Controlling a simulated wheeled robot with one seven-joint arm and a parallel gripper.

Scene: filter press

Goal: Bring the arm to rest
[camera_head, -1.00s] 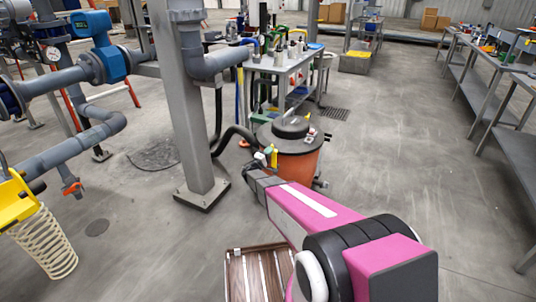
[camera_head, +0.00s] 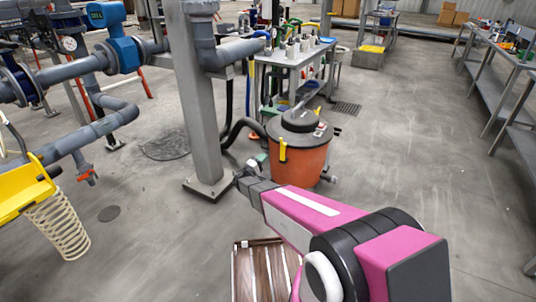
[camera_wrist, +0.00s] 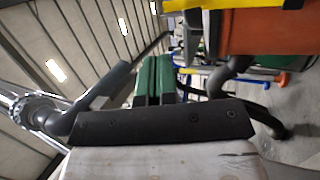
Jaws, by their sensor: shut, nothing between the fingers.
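My pink and black arm (camera_head: 310,215) reaches from the lower right of the head view toward the middle of the picture. My gripper (camera_head: 259,161) is at its far end, small in that view, with greenish fingertips. It shows in front of and left of the orange drum, apart from it as far as I can tell. In the wrist view the two green fingers of my gripper (camera_wrist: 154,80) lie close together, shut and empty, beyond a dark bracket.
An orange drum (camera_head: 298,160) with a dark lid stands beyond my gripper. A grey post (camera_head: 196,110) rises to its left. Grey pipes (camera_head: 70,140) and a yellow part with a coiled hose (camera_head: 62,228) are at the left. Benches (camera_head: 500,95) line the right; the floor between is clear.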

